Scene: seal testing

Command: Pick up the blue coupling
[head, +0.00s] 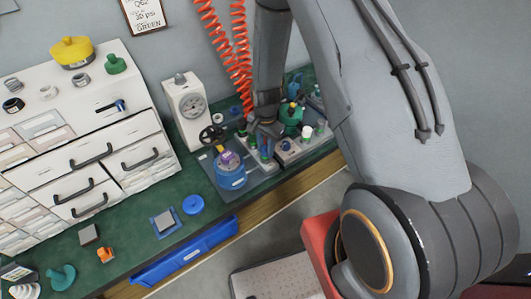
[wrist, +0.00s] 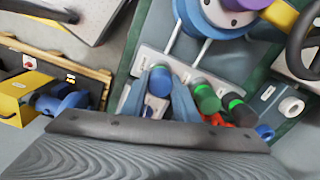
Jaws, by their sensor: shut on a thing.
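The blue coupling (wrist: 160,82) is a small blue cylinder between my fingers in the wrist view. My gripper (wrist: 161,100) is shut on it, with one grey-blue finger on each side. Its lower part is hard to make out. In the head view my gripper (head: 264,141) points down over a grey rack at the back of the green bench. The coupling is small and partly hidden by the fingers there. Green-topped cylinders (wrist: 206,98) stand close to the right of my fingers in the wrist view.
A blue round fixture with a purple top (head: 231,175) stands just left of my gripper. A white gauge box (head: 187,110) and a white drawer cabinet (head: 75,135) stand farther left. A blue tray (head: 185,255) sits at the bench's front edge. A green-bodied valve (head: 290,114) is close right.

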